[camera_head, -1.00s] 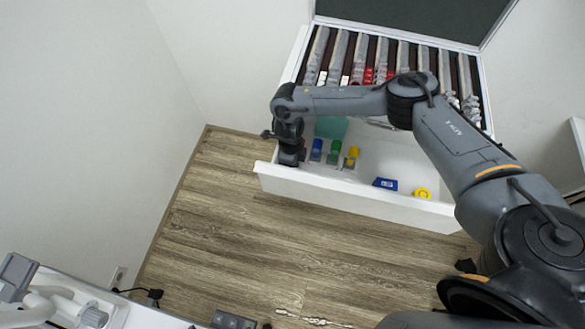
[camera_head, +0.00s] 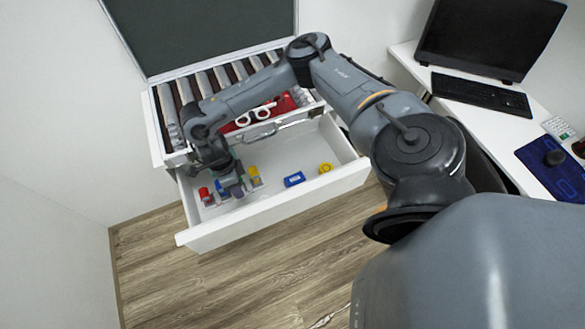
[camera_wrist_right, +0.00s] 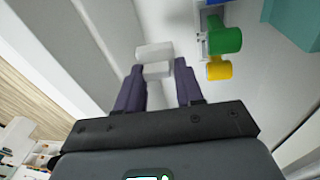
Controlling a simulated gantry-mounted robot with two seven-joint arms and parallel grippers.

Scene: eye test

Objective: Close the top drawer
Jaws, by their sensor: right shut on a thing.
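The white drawer (camera_head: 270,212) is pulled open from the cabinet under the tray of tubes. In it are small coloured pieces: red (camera_head: 204,194), blue (camera_head: 294,179) and yellow (camera_head: 326,168), with another yellow one (camera_head: 253,173) near my gripper. My right gripper (camera_head: 237,188) reaches down into the drawer's left part, behind its front wall. In the right wrist view its purple fingers (camera_wrist_right: 157,88) are shut on a small whitish block (camera_wrist_right: 155,68). A green piece (camera_wrist_right: 226,40) and a yellow one lie beside it. My left gripper is not in view.
A tray of grey tubes (camera_head: 200,85) with a dark raised lid (camera_head: 215,30) sits above the drawer. A desk with a monitor (camera_head: 490,35) and keyboard (camera_head: 482,95) stands at the right. The wood floor (camera_head: 220,270) before the drawer is clear.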

